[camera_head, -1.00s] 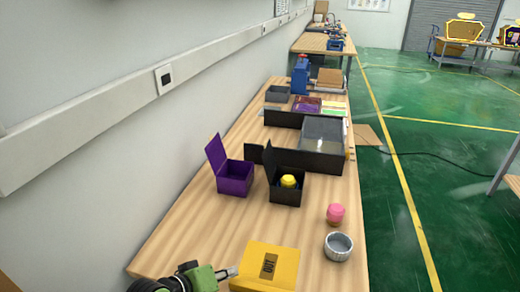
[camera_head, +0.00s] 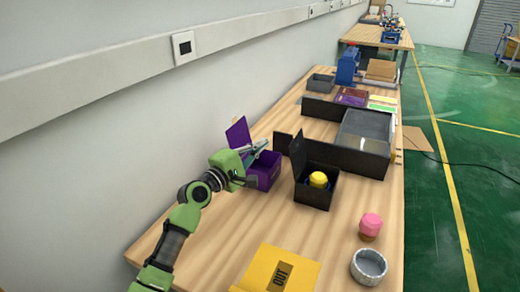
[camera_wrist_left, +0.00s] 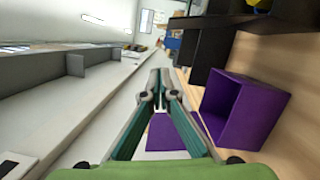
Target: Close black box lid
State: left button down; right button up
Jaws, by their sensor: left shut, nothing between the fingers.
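The black box (camera_head: 314,190) stands on the wooden table with its lid (camera_head: 297,157) raised on the left side. A yellow-topped item (camera_head: 318,180) sits inside it. The black box also shows at the top of the left wrist view (camera_wrist_left: 213,45). My left gripper (camera_head: 262,147) is shut and empty, over the open purple box (camera_head: 264,172) near its raised lid (camera_head: 238,132), left of the black box. In the left wrist view the gripper (camera_wrist_left: 160,85) has its fingertips together, with the purple box (camera_wrist_left: 243,112) to the right. My right gripper is not in view.
A pink-topped item (camera_head: 371,225) and a grey ribbed cup (camera_head: 369,266) stand right of the black box. A yellow OUT sign (camera_head: 277,270) lies in front. A long dark divider (camera_head: 345,157) and a grey tray (camera_head: 367,132) are behind. The wall runs along the left.

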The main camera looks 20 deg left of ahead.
aim_at(298, 151)
pick_arm(q)
jog(key=w+d+r+p, duration=0.1)
jog(key=w+d+p, duration=0.1)
jog(key=w+d, duration=0.3)
jog(key=shift+w+d, duration=0.3)
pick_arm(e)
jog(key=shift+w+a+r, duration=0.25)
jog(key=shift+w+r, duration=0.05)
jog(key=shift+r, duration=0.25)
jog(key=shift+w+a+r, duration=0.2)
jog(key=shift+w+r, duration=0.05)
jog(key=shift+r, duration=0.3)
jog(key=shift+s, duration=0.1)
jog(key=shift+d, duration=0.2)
